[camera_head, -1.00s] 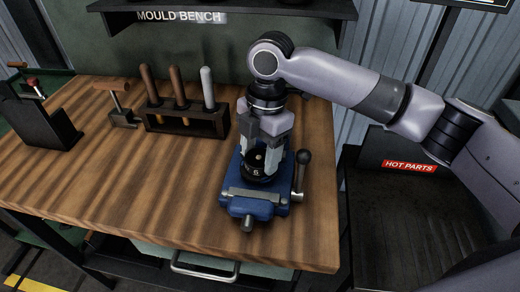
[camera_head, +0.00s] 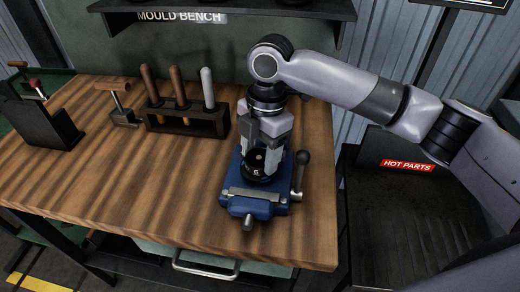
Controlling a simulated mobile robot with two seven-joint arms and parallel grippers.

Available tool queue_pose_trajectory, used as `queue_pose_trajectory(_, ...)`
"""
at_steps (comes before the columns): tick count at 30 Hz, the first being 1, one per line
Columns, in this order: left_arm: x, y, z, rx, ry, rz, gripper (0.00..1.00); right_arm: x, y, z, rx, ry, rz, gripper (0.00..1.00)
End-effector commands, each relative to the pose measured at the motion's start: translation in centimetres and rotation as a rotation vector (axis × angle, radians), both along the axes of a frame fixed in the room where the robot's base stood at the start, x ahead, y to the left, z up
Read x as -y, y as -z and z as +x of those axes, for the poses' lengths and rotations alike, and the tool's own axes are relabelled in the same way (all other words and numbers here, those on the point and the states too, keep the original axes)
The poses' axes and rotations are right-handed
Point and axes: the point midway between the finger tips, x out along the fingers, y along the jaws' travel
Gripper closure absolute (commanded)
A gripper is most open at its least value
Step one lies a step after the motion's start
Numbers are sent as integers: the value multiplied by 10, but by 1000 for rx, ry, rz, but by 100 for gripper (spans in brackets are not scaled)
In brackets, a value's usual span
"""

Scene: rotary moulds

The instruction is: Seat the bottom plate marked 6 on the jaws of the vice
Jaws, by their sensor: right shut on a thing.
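The bottom plate marked 6 (camera_head: 256,171) is a dark round disc with a small pale centre. It sits at the jaws of the blue vice (camera_head: 252,206), low between the fingers. My right gripper (camera_head: 260,166) comes down from above and is shut on the plate, one finger on each side. The vice stands on the wooden bench near its right front edge, its handle at the right. The contact between plate and jaws is too small to tell, and the gripper hides the back of the vice. My left gripper is not in view.
A rack (camera_head: 187,120) with several wooden- and grey-handled tools stands left of the vice. A T-handled tool (camera_head: 120,105) and a black holder (camera_head: 38,122) are further left. A dark hot parts bin (camera_head: 407,166) is at the right. The bench (camera_head: 130,190) front left is clear.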

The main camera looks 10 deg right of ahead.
Motion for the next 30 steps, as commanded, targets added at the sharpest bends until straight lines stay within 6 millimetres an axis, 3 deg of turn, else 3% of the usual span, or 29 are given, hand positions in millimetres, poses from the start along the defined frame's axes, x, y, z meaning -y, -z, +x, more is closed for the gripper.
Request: queue_pose_trajectory(30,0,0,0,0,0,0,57,-1,8,0,2,-1,3,84)
